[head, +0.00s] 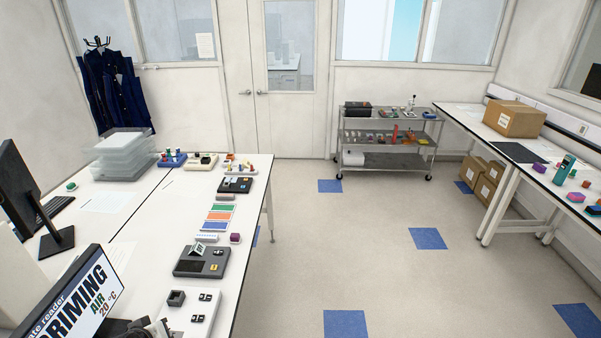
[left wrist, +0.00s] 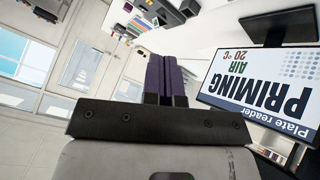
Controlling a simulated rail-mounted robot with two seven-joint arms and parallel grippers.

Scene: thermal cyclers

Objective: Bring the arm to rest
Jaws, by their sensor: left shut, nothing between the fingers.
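My left gripper (left wrist: 166,78) shows in the left wrist view, its two dark purple fingers pressed together with nothing between them. It is in the air, and the plate reader screen (left wrist: 264,72) reading "PRIMING AIR 20 °C" is to its right in that view. In the head view the same screen (head: 72,303) stands at the lower left. A dark mechanical part shows at the bottom edge beside it, too cropped to identify surely. My right gripper is in neither view.
The left bench (head: 128,232) holds a black monitor (head: 30,195), clear stacked trays (head: 124,150), dark instruments (head: 202,261) and coloured plates (head: 219,216). A metal cart (head: 386,157) stands at the back. The right bench (head: 468,122) holds a cardboard box (head: 514,118). The floor between is clear.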

